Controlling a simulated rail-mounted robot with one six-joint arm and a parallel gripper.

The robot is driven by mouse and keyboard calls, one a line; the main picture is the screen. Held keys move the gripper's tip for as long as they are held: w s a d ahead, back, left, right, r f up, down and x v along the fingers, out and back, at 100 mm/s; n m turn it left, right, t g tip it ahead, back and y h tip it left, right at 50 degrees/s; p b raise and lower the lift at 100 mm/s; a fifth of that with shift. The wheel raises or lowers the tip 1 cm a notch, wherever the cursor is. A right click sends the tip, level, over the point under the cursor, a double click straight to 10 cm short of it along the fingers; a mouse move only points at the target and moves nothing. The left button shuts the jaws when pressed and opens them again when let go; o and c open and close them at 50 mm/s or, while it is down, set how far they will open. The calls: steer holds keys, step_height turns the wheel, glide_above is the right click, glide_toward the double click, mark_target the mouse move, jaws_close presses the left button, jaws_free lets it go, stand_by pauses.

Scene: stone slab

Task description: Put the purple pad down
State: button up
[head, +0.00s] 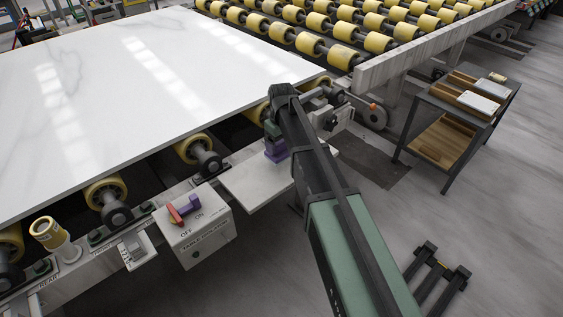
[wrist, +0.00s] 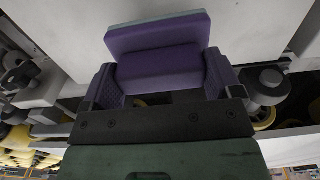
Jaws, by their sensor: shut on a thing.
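The purple pad (wrist: 158,38) is a block with a thin pale teal layer along its far edge. In the wrist view it sits between the two purple fingers of my gripper (wrist: 160,72), which is shut on it. In the head view my gripper (head: 274,145) is beside the slab's near edge, by the inner end of a pale shelf (head: 250,185). The purple there is small and partly hidden by my arm, so pad and fingers are hard to separate. I cannot tell whether the pad touches the shelf.
A large white marble slab (head: 140,90) lies on yellow rollers at the left. A switch box (head: 195,238) with a red and purple handle stands left of the shelf. A roller conveyor (head: 340,55) runs behind. A cart (head: 455,130) stands right on open floor.

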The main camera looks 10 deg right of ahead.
mark_target(281, 151)
step_height(281, 151, down, 4)
steer(key=b, duration=0.4)
steer(key=shift+f, duration=0.25)
steer(key=shift+r, duration=0.25)
steer(key=shift+f, duration=0.15)
steer(key=o, duration=0.6)
steer(key=shift+o, duration=0.2)
step_height(281, 151, up, 13)
steer(key=p, duration=1.2)
steer(key=shift+f, duration=0.15)
steer(key=s+m, duration=0.6)
steer(key=s, duration=1.9)
steer(key=r+p, duration=0.4)
steer(key=shift+w+r+p, duration=0.15)
steer(key=shift+w+p, duration=0.1)
steer(key=shift+p, duration=0.1)
